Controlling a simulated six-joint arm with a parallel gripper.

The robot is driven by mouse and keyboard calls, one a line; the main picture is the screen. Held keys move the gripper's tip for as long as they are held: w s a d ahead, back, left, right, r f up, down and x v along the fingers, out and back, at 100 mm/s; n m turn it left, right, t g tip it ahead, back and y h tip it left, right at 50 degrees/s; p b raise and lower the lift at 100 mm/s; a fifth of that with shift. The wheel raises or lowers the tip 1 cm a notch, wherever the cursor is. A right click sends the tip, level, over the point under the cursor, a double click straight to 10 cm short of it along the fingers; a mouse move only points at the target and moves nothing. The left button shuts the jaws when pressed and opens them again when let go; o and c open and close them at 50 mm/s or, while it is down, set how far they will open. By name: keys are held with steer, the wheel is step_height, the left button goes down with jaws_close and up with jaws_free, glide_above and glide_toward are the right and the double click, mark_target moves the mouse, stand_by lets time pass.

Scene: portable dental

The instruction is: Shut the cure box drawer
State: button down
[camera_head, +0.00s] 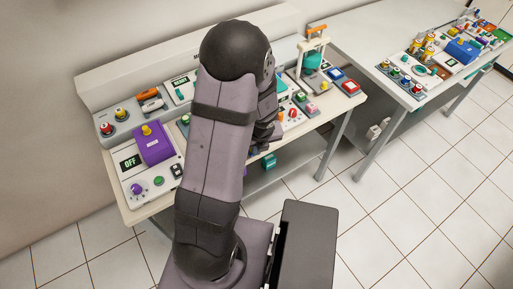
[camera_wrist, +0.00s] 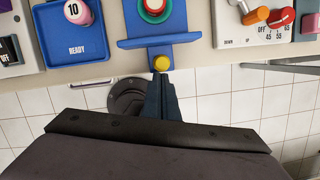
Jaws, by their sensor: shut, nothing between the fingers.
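In the wrist view, a blue drawer (camera_wrist: 179,22), which I take to be the cure box drawer, runs down from the top edge. In the head view my arm hides the drawer and the gripper.
Left of the drawer is a blue tray marked READY (camera_wrist: 57,48) with a pink cylinder (camera_wrist: 78,12). To the right is a white panel (camera_wrist: 240,35) with orange and red knobs. Tiled floor (camera_wrist: 240,105) lies open before the table. A second table (camera_head: 375,50) stands at right.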

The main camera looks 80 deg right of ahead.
steer(key=w+d+p, duration=0.2)
steer(key=p, duration=0.1)
steer(key=w+d+p, duration=0.2)
steer(key=p, duration=0.1)
steer(key=w+d+p, duration=0.2)
steer(key=p, duration=0.2)
steer(key=shift+w+d+r, duration=0.1)
steer(key=shift+d+r, duration=0.05)
steer(key=shift+r, duration=0.15)
steer(key=shift+w+d+f+p, duration=0.25)
steer(key=shift+w+d+p, duration=0.05)
steer(key=shift+w+p, duration=0.05)
steer(key=shift+d, duration=0.1)
steer(key=shift+b, duration=0.6)
steer(key=shift+s+a+f+b, duration=0.15)
steer(key=shift+a+b, duration=0.15)
steer(key=shift+b, duration=0.05)
steer(key=a+b, duration=0.1)
steer(key=s+a+b, duration=0.1)
steer(key=b, duration=0.1)
steer(key=s+a+b, duration=0.1)
steer(key=shift+a+f, duration=0.25)
steer(key=p+v, duration=0.4)
steer(key=v, duration=0.6)
steer(key=shift+r+p, duration=0.3)
steer(key=shift+r, duration=0.05)
